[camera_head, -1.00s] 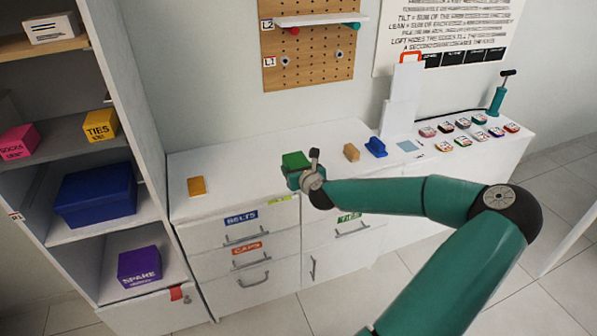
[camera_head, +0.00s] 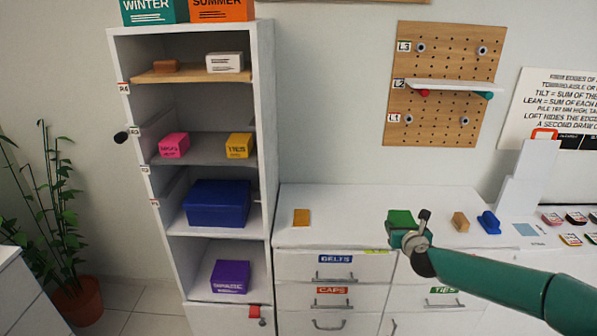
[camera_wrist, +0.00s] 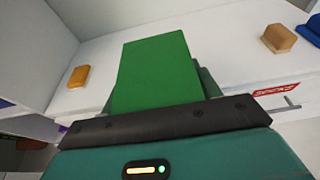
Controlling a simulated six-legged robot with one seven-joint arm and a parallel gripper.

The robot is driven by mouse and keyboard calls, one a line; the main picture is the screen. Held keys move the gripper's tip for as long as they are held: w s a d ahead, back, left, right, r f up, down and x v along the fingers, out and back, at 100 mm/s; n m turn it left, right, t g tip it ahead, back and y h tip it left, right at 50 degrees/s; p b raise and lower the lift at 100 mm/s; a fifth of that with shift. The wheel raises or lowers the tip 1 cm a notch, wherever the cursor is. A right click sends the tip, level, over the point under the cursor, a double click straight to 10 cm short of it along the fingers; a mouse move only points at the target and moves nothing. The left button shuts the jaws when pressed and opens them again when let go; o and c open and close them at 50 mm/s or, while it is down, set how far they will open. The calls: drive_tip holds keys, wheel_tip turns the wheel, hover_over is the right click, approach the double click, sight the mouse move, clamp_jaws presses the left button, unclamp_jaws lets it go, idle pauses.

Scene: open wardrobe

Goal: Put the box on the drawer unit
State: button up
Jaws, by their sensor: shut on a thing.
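My gripper (camera_head: 406,236) is shut on a green box (camera_head: 400,218). In the wrist view the green box (camera_wrist: 150,75) rises from between the fingers, which are largely hidden behind the black palm edge. The white drawer unit (camera_head: 350,205) stands right of the wardrobe, with drawers labelled BELTS, CAPS and TIES. In the head view the green box overlaps the unit's top; the wrist view shows the unit's white top (camera_wrist: 220,65) beyond it. I cannot tell whether the box touches the top.
A yellow block (camera_head: 301,217), a tan block (camera_head: 460,222) and a blue object (camera_head: 489,222) sit on the unit's top. The open wardrobe (camera_head: 262,150) holds a blue box (camera_head: 217,203), a purple box (camera_head: 230,277) and smaller boxes. Between the yellow block and the green box, the top is clear.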

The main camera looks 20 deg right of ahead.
drive_tip(key=shift+a, duration=0.15)
drive_tip(key=w+a+f+n+y, duration=0.1)
drive_tip(key=w+a+f, duration=0.15)
drive_tip(key=a, duration=0.35)
drive_tip(key=w+a+f+y, duration=0.1)
drive_tip(key=w+a, duration=0.3)
drive_tip(key=a, duration=0.1)
drive_tip(key=w+a+f+n+y, duration=0.1)
drive_tip(key=a+f, duration=0.1)
drive_tip(key=a, duration=0.9)
drive_tip(key=w+a+f+n+t+y, duration=0.1)
drive_tip(key=a+f+y, duration=0.1)
drive_tip(key=a, duration=0.9)
drive_tip(key=w+a+f+n+y, duration=0.1)
drive_tip(key=a+f+n, duration=0.1)
drive_tip(key=a, duration=0.9)
drive_tip(key=shift+w+f, duration=0.3)
drive_tip(key=shift+f, duration=0.35)
drive_tip(key=shift+d, duration=0.1)
